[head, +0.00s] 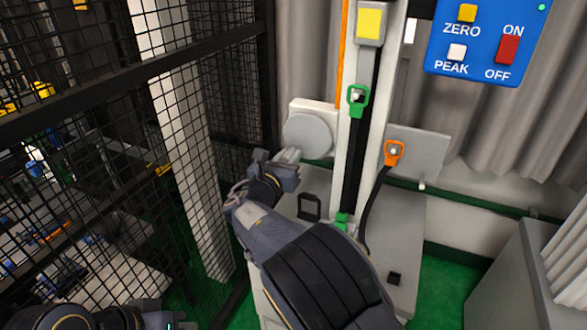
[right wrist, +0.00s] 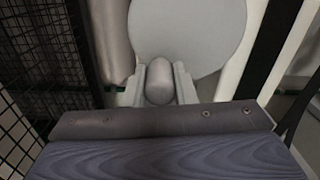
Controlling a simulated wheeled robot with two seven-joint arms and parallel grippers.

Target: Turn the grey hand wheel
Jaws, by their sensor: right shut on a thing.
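The grey hand wheel (head: 308,135) is a round disc on a white housing at the left side of the drop tower's column. It fills the top of the right wrist view (right wrist: 190,35). Its rounded grey handle (right wrist: 160,83) sits between the two fingers of my right gripper (head: 288,155). The right gripper is shut on this handle, at the lower left of the wheel. In the head view the fingers mostly hide the handle. Part of my left arm and gripper (head: 152,316) shows at the bottom left edge; its fingers cannot be made out.
A black mesh fence (head: 100,120) stands close on the left. The column (head: 345,150) carries a green clamp (head: 357,98); an orange one (head: 394,152) is right of it. A blue panel (head: 487,40) hangs at upper right. A grey cabinet (head: 530,270) stands at lower right.

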